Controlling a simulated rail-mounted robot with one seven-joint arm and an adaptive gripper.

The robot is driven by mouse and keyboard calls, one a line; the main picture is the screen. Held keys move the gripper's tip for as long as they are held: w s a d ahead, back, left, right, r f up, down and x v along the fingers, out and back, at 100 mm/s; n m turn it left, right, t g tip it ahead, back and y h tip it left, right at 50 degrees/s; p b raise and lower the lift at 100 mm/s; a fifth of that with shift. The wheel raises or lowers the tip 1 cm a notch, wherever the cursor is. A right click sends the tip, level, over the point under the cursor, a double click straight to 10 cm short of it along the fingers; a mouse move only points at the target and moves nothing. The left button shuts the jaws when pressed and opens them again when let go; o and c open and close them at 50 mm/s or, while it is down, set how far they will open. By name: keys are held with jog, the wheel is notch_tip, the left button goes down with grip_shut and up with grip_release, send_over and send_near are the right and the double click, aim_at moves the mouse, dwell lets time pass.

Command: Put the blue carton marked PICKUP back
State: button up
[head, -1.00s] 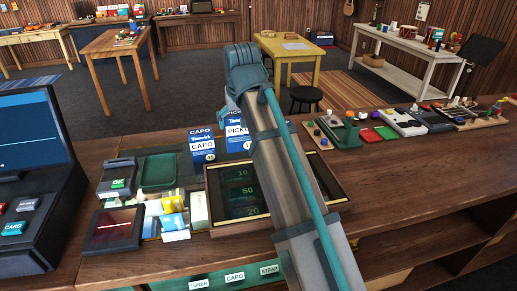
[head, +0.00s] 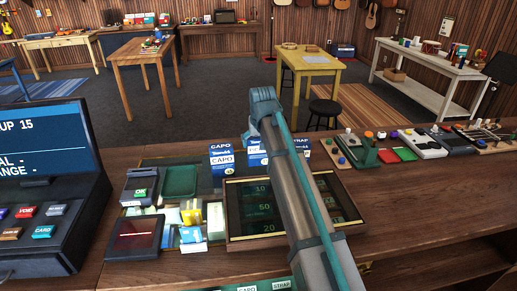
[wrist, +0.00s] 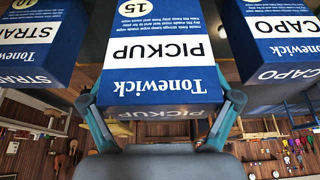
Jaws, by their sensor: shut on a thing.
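The blue and white carton marked PICKUP (wrist: 165,55) fills the middle of the wrist view, upside down in that picture. The two fingers of my gripper (wrist: 160,103) press on its two sides. In the head view the PICKUP carton (head: 256,157) stands at the back of the counter, partly hidden by my arm. I cannot tell whether the carton touches the counter.
A framed tray (head: 235,243) marked 10, 50, 20 lies below my arm. A card reader (head: 140,188), a green tray (head: 180,180) and a register screen (head: 45,140) are to the left. Pedals and small boards (head: 425,145) line the right. The front right counter is bare.

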jog(key=shift+s+p+x, duration=0.2)
jog(key=shift+x, duration=0.7)
jog(key=shift+s+p+x, duration=0.15)
jog(key=shift+s+x, duration=0.05)
jog(key=shift+x, duration=0.65)
jog(key=shift+d+f, duration=0.15)
jog(key=shift+f, duration=0.15)
jog(key=o, duration=1.2)
jog(key=shift+r, duration=0.1)
jog(key=b+v, duration=0.2)
jog(key=v, duration=1)
